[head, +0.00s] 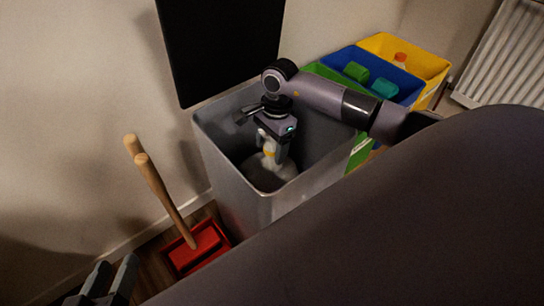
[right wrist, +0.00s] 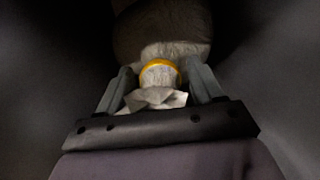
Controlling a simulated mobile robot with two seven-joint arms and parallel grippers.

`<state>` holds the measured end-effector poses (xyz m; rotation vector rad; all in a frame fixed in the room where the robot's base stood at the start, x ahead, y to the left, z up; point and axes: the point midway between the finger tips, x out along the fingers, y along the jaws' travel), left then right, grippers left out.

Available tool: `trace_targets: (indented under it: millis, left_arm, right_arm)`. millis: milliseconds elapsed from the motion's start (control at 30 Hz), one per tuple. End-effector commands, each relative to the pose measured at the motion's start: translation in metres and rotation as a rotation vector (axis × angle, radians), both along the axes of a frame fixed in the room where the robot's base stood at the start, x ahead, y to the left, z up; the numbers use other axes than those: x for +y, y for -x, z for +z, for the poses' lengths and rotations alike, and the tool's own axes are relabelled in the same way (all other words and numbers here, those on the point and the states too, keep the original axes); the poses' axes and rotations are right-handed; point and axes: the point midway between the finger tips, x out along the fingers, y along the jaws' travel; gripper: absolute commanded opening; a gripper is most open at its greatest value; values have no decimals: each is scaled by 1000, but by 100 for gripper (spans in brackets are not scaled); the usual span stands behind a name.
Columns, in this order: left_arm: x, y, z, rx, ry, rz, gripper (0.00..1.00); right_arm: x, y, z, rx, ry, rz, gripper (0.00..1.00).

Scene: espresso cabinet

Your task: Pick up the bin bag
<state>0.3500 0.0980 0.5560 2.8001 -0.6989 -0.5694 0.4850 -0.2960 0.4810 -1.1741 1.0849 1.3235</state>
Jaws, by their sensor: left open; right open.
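The bin bag (head: 262,172) is pale and sits low inside the tall grey bin (head: 236,188). In the right wrist view its gathered neck has a yellow tie (right wrist: 160,65), with a crumpled pale top (right wrist: 155,98) nearer the camera. My right gripper (right wrist: 161,78) points down into the bin, its open fingers on either side of the tied neck. I cannot tell whether either finger touches it. The lower part of the bag is in shadow. My left gripper (head: 108,277) is open and empty at the bottom left of the head view, away from the bin.
Green, blue and yellow bins (head: 405,57) stand right of the grey bin, with a bottle and green and teal items inside. A red dustpan (head: 196,247) and wooden handles (head: 160,186) are at its left. A black panel (head: 222,45) hangs behind; a radiator (head: 512,58) is far right.

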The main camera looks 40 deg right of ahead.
Motion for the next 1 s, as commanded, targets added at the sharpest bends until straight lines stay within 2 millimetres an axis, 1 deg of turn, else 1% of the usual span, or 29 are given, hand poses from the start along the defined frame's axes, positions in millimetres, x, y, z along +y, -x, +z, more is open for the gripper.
trace_targets:
  millis: [33,67,100,167,200,233,1000]
  left_arm:
    - [0,0,0,0,0,0,48]
    - [0,0,0,0,0,0,48]
    - [0,0,0,0,0,0,48]
    - [0,0,0,0,0,0,48]
    - [0,0,0,0,0,-1,48]
    - [0,0,0,0,1,-1,48]
    - [0,0,-1,3,1,0,48]
  right_arm:
    - [0,0,0,0,0,0,56]
    - [0,0,0,0,0,0,47]
    - [0,0,0,0,0,0,34]
    - [0,0,0,0,0,0,14]
    - [0,0,0,0,0,0,1]
    - [0,0,0,0,0,0,0]
    - [1,0,1,0,-3,0,0]
